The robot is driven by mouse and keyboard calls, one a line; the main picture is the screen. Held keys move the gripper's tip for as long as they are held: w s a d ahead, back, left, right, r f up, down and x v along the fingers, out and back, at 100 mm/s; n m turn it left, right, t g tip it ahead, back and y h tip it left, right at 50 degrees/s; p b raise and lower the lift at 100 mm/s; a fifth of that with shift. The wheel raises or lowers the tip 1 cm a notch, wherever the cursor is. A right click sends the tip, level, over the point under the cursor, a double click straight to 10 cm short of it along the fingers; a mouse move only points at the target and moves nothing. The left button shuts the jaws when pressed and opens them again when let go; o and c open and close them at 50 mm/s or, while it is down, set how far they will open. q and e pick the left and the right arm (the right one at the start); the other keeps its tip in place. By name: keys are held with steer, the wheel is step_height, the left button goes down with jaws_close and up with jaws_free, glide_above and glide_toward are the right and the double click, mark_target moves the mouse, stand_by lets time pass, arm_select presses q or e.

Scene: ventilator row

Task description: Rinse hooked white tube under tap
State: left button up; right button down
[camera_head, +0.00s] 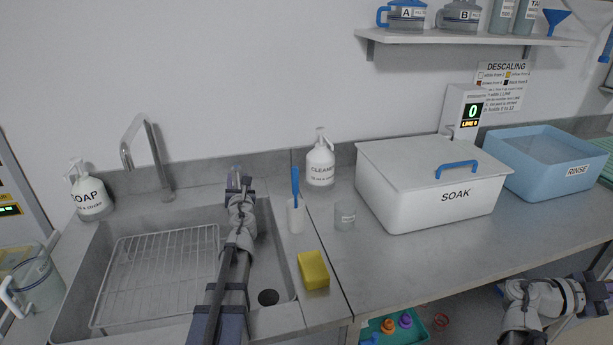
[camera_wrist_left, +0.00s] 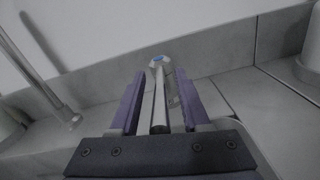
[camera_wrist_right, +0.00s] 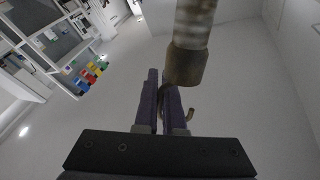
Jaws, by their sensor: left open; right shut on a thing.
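The tap spout (camera_head: 150,155) stands bent over the left of the sink (camera_head: 75,290). My left gripper (camera_head: 236,185) is at the back of the sink. In the left wrist view its open fingers (camera_wrist_left: 158,95) stand on either side of a metal tap lever with a blue-marked top (camera_wrist_left: 157,62). My right gripper (camera_wrist_right: 163,95) is shut, away from the sink; its fingers are outside the head view. In the right wrist view a whitish tube with a brown cuff (camera_wrist_right: 188,60) is at its fingers, and a small hooked end (camera_wrist_right: 190,114) shows beside them. The fingers partly hide the grip.
A wire rack (camera_head: 160,265) lies in the sink. A soap bottle (camera_head: 90,195), a brush in a cup (camera_head: 296,215), a yellow sponge (camera_head: 313,270) and a beaker (camera_head: 344,217) stand around it. The SOAK box (camera_head: 400,205) and RINSE tub (camera_head: 540,165) are on the right counter.

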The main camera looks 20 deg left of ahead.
arm_select(q)
steer(key=shift+c, duration=0.4)
jaws_close()
stand_by(0.9)
